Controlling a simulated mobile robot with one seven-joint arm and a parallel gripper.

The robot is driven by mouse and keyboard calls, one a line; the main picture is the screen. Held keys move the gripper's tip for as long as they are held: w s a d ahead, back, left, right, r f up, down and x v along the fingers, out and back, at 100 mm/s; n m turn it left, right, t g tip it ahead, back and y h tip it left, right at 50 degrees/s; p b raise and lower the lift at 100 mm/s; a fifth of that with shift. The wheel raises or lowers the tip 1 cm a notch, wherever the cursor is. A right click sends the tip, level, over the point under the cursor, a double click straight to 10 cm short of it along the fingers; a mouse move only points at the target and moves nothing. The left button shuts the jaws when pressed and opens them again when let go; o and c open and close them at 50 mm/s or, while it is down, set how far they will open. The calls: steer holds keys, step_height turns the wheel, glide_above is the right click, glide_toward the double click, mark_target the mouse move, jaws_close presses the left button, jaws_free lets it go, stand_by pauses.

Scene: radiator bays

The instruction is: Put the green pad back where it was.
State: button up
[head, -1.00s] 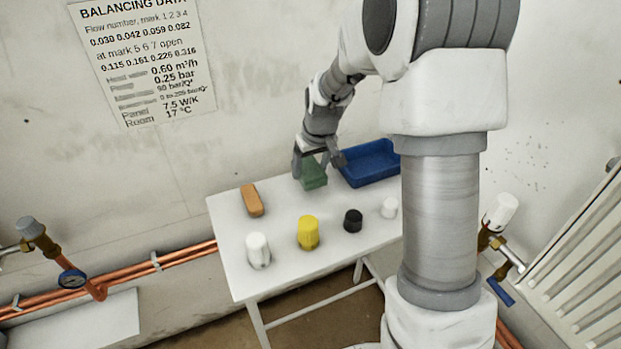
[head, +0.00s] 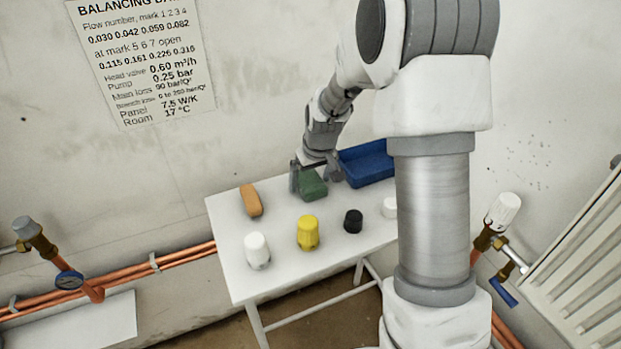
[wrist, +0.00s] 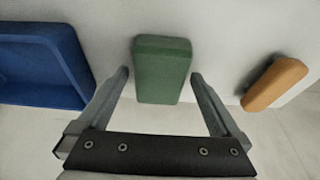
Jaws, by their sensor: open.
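The green pad (head: 312,186) lies on the white table (head: 281,226), between the orange pad and the blue tray. It also shows in the wrist view (wrist: 162,69), flat on the table top. My gripper (head: 314,180) is open at the pad. In the wrist view my gripper (wrist: 166,85) has one finger on each side of the pad, with a gap on both sides. The far end of the pad reaches beyond the fingertips.
An orange pad (head: 250,200) lies left of the green pad. A blue tray (head: 367,166) stands close on the right. A white knob (head: 257,250), a yellow knob (head: 308,232), a black knob (head: 353,221) and a smaller white knob (head: 390,207) stand along the front.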

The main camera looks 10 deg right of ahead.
steer(key=a+p+v, duration=0.1)
steer(key=p+v, duration=0.2)
steer(key=v, duration=0.9)
steer(key=s+r+m+t, duration=0.1)
steer(key=s+r, duration=0.4)
steer(key=s, duration=0.7)
steer(key=s+r+m+t, duration=0.1)
steer(key=s+r, duration=0.5)
steer(key=s, duration=0.7)
steer(key=shift+r+h, duration=0.2)
steer(key=shift+h, duration=0.1)
steer(key=shift+s+d, duration=0.15)
steer(key=shift+s, duration=0.05)
step_height(320, 180, up, 10)
steer(key=p, duration=0.9)
steer(key=shift+p, duration=0.3)
steer(key=shift+r, duration=0.1)
